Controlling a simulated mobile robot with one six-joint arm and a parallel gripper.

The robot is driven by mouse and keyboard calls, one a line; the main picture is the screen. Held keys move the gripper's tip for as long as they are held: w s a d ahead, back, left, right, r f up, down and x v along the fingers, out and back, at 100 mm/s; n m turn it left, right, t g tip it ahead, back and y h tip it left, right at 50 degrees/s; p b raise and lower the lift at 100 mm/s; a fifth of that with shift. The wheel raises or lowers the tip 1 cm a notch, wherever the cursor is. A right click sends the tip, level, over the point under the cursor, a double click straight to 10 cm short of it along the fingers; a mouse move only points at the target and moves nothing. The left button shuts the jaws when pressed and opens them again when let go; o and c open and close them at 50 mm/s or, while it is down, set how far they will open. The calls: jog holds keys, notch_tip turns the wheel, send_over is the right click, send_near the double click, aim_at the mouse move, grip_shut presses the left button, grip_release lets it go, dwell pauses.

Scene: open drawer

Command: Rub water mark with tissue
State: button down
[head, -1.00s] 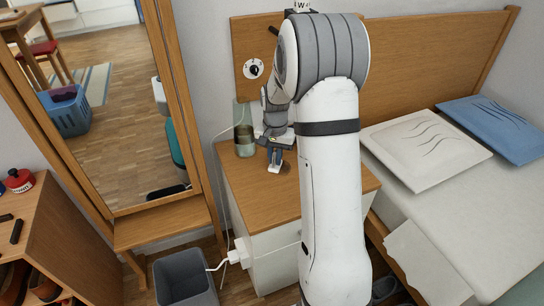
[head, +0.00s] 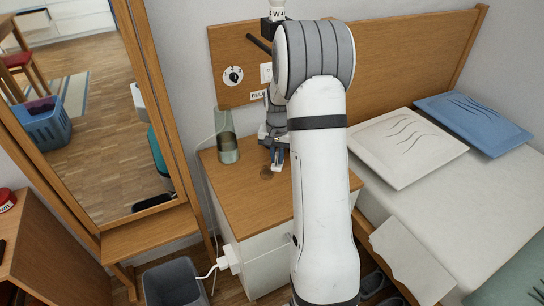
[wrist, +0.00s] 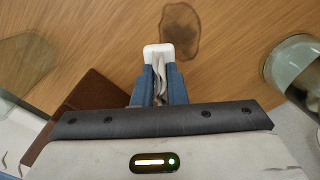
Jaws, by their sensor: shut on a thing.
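The water mark (wrist: 180,30) is a dark brown, irregular stain on the wooden top of the bedside cabinet (head: 240,196). In the head view the mark (head: 267,173) shows just left of and below my gripper (head: 278,160). My gripper (wrist: 159,85) has blue fingers and is shut on a white, crumpled tissue (wrist: 158,52). In the wrist view the tissue's end lies right beside the near edge of the mark. I cannot tell whether the tissue touches the wood. My arm hides the right part of the cabinet top in the head view.
A greenish glass vase (head: 228,148) stands on the cabinet's back left, and shows at the right in the wrist view (wrist: 295,65). A brown object (wrist: 95,90) lies left of my gripper. A bed with pillows (head: 407,147) is right; a mirror and grey bin (head: 173,284) are left.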

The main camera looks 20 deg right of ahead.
jog(key=shift+s+f, duration=0.2)
jog(key=shift+s, duration=0.5)
jog(key=shift+s+a+r+p, duration=0.1)
jog(key=shift+a+p, duration=0.35)
jog(key=shift+a, duration=3.35)
jog(key=shift+d+r+p, duration=0.15)
jog(key=shift+d+p, duration=0.6)
jog(key=shift+d, duration=3.1)
jog(key=shift+r+p, duration=2.35)
jog(key=shift+r, duration=0.7)
jog(key=shift+r, duration=0.1)
